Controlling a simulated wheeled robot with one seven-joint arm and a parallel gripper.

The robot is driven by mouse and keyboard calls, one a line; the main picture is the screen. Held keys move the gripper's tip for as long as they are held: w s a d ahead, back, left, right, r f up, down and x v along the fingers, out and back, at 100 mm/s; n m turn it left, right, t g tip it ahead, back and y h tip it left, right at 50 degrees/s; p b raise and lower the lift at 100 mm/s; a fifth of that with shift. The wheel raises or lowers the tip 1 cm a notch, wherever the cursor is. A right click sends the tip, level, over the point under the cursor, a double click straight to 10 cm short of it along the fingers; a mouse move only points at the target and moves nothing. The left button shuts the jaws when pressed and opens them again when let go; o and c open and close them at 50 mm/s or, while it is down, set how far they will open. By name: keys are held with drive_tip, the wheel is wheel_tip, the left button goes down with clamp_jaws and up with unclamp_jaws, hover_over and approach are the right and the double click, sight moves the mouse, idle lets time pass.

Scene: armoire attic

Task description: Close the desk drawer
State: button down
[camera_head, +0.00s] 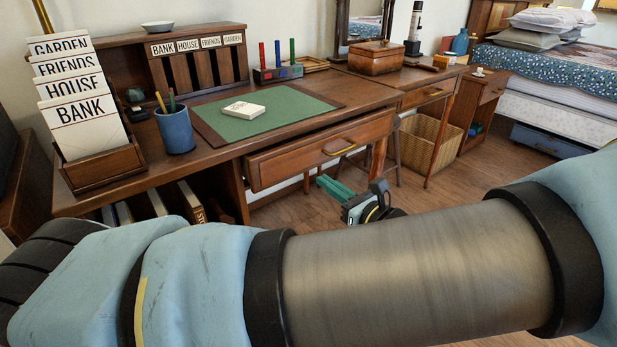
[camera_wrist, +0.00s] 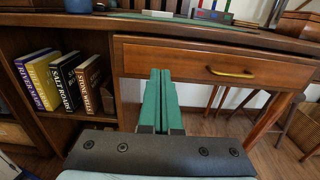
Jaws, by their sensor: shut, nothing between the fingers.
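The desk (camera_head: 225,148) is dark wood with a green mat on top. Its drawer (camera_head: 290,157) stands partly pulled out under the desk front, with a brass handle (camera_head: 339,148) on its face. In the wrist view the drawer front (camera_wrist: 200,62) spans the upper right, with its handle (camera_wrist: 232,73) right of my fingers. My gripper (camera_head: 332,186) has green fingers, shut and empty, just below and in front of the drawer. In the wrist view the shut fingers (camera_wrist: 156,88) overlap the left part of the drawer front; contact cannot be told.
A blue cup (camera_head: 175,131), a letter rack (camera_head: 100,167) and a white block (camera_head: 244,110) stand on the desk. Books (camera_wrist: 62,80) fill the shelf left of the drawer. A wicker basket (camera_head: 425,142) stands at right. Wooden floor (camera_head: 480,180) is open near the bed.

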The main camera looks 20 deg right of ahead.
sight(287, 153)
drive_tip(key=x, duration=1.2)
drive_tip(key=shift+w+a+f, duration=0.1)
drive_tip(key=shift+w, duration=0.3)
drive_tip(key=shift+w+a, duration=0.15)
drive_tip(key=shift+w, duration=0.2)
drive_tip(key=shift+p+x, duration=1.45)
drive_tip(key=shift+x, duration=0.75)
